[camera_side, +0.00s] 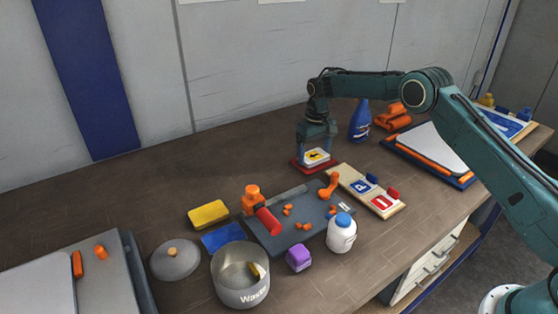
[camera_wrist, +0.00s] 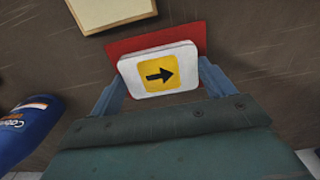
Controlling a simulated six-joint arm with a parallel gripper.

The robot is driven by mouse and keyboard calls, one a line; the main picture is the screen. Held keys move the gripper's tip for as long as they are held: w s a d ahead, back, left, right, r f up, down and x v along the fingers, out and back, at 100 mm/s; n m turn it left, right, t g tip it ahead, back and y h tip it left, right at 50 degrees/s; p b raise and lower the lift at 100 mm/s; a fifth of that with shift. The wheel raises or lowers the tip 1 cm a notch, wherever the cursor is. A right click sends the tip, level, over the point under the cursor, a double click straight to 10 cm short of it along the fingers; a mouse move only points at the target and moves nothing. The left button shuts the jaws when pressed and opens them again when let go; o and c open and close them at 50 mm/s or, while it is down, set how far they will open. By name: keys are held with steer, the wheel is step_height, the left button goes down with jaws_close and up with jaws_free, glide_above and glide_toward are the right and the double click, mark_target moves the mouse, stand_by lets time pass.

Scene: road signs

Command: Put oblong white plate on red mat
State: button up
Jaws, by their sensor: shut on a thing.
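The oblong white plate (camera_side: 317,155) has a yellow square with a black arrow. It also shows in the wrist view (camera_wrist: 160,70), held between the two fingers. My gripper (camera_side: 317,150) is shut on it and points down. The red mat (camera_side: 302,167) lies on the table under the plate; in the wrist view its red surface (camera_wrist: 150,40) shows beyond the plate's far edge. The plate is over the mat. I cannot tell whether it touches the mat, and the gripper hides part of both.
A wooden board (camera_side: 345,173) with blue and red signs lies right of the mat. A blue bottle (camera_side: 360,121) stands behind it. A grey mat (camera_side: 280,238) with orange pieces, a white jar (camera_side: 341,233) and a waste pot (camera_side: 240,277) are in front. Bare table lies left of the mat.

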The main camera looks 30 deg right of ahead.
mark_target(314, 156)
steer(key=shift+f, duration=0.1)
steer(key=o, duration=1)
step_height(314, 156, up, 12)
stand_by(0.6)
